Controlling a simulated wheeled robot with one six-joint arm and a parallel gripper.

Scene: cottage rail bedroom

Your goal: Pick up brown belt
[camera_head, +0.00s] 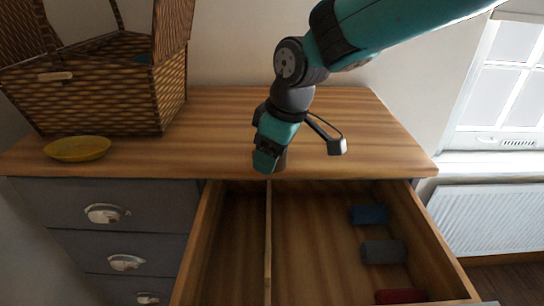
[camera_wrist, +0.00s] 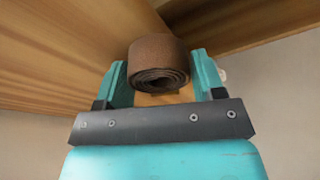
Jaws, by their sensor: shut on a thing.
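The brown belt (camera_wrist: 158,62) is rolled into a coil and sits between the two teal fingers of my gripper (camera_wrist: 160,75) in the wrist view. My gripper is shut on it, with a finger at each side. In the head view, my gripper (camera_head: 269,160) points down near the front edge of the dresser top, by the back of the open drawer. Only a small brown part of the belt (camera_head: 282,160) shows there beside the teal finger. I cannot tell its exact height above the wood.
The open drawer (camera_head: 232,240) has a lengthwise divider (camera_head: 268,240). Its right compartment holds blue (camera_head: 368,214), grey (camera_head: 384,251) and red (camera_head: 400,296) rolls; the visible left compartment is bare. A wicker basket (camera_head: 100,95) and yellow dish (camera_head: 77,149) stand on the dresser top (camera_head: 215,125).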

